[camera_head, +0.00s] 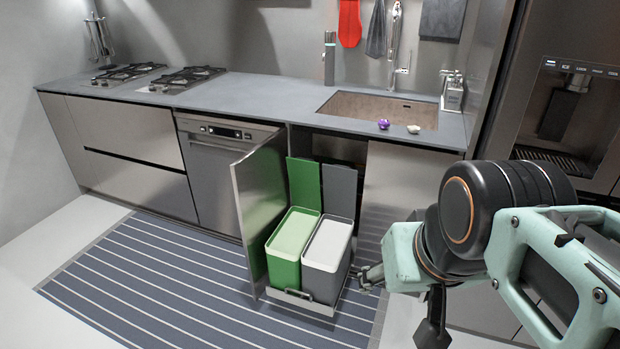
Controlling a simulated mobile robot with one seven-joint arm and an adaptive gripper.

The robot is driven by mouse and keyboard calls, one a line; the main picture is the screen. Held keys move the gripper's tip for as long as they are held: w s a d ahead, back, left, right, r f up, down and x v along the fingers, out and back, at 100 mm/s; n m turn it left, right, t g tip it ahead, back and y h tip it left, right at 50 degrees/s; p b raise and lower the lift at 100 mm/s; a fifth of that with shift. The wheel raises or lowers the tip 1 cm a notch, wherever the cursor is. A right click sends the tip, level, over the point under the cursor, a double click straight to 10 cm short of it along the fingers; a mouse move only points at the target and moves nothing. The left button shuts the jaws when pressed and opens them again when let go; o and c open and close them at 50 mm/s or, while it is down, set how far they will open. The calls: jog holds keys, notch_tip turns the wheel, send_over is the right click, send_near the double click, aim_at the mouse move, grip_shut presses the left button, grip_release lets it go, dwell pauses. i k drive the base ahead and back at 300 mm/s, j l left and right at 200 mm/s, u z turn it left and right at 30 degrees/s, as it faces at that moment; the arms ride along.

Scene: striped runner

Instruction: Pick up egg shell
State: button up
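A small whitish piece (413,129), which looks like the egg shell, lies on the grey countertop (250,95) at its front edge, just in front of the sink. It is too small to make out its shape. My gripper (371,275) is low in front of the cabinets, beside the right bin and well below the countertop. It is apart from the shell. My arm hides much of the gripper, and I cannot tell how far its fingers are spread. I see nothing held in it.
A small purple item (383,124) lies just left of the shell. The sink (370,108) is behind both. An open cabinet door (258,205) and pulled-out green (283,268) and grey (322,282) bins stand below. A striped runner (170,285) covers the floor. A fridge (560,110) is at right.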

aim_at(412, 129)
jog(key=i+l+u, duration=0.15)
jog(key=i, duration=0.2)
jog(key=i+l+u, duration=0.1)
jog(key=i, duration=0.3)
jog(key=i+l+u, duration=0.15)
jog(key=i, duration=0.2)
